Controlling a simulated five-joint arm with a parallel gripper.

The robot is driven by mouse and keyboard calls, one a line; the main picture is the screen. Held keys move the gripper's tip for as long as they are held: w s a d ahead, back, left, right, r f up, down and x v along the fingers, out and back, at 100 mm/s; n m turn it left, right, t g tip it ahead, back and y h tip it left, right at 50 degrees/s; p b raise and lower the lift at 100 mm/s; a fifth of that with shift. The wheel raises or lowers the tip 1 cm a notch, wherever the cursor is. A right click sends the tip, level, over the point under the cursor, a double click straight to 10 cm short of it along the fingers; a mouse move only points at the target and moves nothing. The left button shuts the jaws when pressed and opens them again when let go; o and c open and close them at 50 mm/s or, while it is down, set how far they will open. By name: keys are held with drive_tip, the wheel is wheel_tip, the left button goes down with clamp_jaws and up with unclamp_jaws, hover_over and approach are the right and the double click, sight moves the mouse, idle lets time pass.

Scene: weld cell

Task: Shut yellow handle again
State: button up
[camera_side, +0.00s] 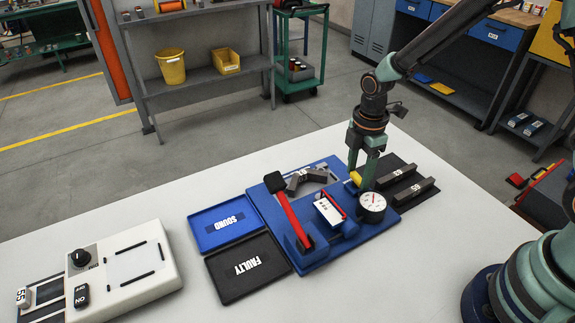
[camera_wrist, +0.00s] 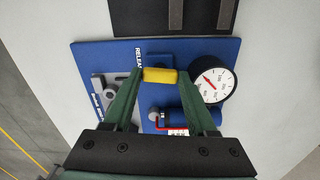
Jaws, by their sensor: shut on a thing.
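The yellow handle (camera_wrist: 159,75) lies between the two green fingers of my gripper (camera_wrist: 158,80) in the wrist view, with a finger touching each end. In the side view the yellow handle (camera_side: 355,178) shows beside the fingers of my gripper (camera_side: 362,180), at the right part of the blue fixture plate (camera_side: 385,215). The word RELEASE, partly hidden, is printed on the plate near the handle in the wrist view. A round white gauge (camera_side: 372,202) with a red needle stands right beside the handle; it also shows in the wrist view (camera_wrist: 212,84).
A red lever (camera_side: 289,215) with a black end and a grey angled part (camera_side: 305,180) are on the plate. A blue SOUND tray (camera_side: 205,240) and black FAULTY tray (camera_side: 225,285) lie to the left. Grey bars lie on a dark mat (camera_side: 388,160) behind. A control box (camera_side: 140,285) stands front left.

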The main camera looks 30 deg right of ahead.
drive_tip(key=m, duration=0.8)
drive_tip(key=shift+m, duration=0.4)
drive_tip(key=m, duration=0.3)
drive_tip(key=shift+m, duration=2.3)
drive_tip(key=o, duration=1.1)
drive_tip(key=shift+r, duration=0.15)
